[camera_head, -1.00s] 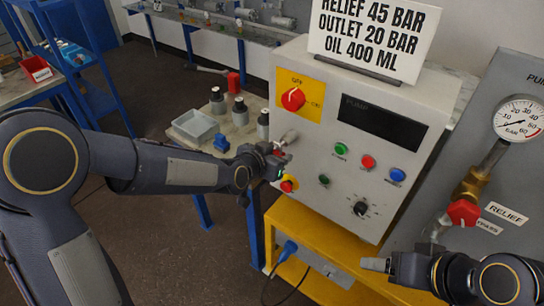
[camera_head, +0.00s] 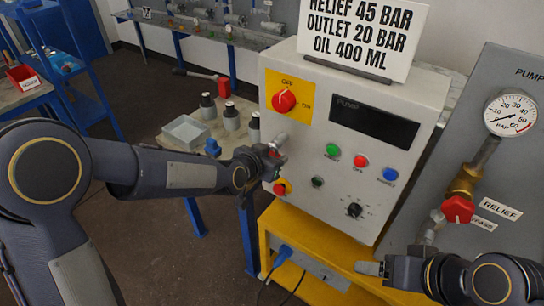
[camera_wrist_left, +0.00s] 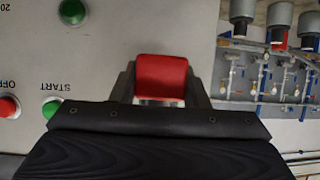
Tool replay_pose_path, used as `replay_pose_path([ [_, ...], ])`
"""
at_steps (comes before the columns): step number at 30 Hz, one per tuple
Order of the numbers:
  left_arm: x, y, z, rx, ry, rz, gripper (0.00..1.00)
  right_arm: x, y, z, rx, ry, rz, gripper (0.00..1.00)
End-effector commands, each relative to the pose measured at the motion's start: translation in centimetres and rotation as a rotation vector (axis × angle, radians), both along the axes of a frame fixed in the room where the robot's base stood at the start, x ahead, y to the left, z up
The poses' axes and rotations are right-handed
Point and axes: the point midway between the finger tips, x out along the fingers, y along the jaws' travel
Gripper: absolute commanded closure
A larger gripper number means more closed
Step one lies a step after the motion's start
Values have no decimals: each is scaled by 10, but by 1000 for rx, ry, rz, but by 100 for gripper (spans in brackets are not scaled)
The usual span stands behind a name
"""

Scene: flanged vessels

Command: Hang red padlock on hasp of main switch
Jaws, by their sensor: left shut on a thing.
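The red padlock (camera_wrist_left: 162,78) sits between the two fingers of my left gripper (camera_wrist_left: 160,88) in the left wrist view; the gripper is shut on it. In the head view my left gripper (camera_head: 272,158) is beside the left part of the grey control panel, below the main switch. The main switch (camera_head: 284,101) is a red knob on a yellow plate, marked OFF and ON. Its hasp cannot be made out clearly.
A gauge (camera_head: 510,113) and red valve (camera_head: 457,209) stand right. A side table holds a grey tray (camera_head: 186,132) and bottles.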

Motion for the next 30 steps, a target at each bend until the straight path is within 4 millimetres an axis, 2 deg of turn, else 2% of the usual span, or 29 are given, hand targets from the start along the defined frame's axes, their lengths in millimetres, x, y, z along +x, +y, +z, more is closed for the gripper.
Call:
replay_pose_path([
  [4, 0, 0, 0, -1, -1, 0, 100, 0, 0, 0, 0, 0, 0, 32],
  [5, 0, 0, 0, -1, -1, 0, 57, 0, 0, 0, 0, 0, 0, 32],
  [10, 0, 0, 0, -1, -1, 0, 35, 0, 0, 0, 0, 0, 0, 32],
  [20, -2, 1, 1, 0, 0, 0, 33, 0, 0, -1, 0, 0, 0, 32],
  [30, -41, 26, 25, -2, -2, 0, 33, 0, 0, -10, 0, 0, 0, 32],
])
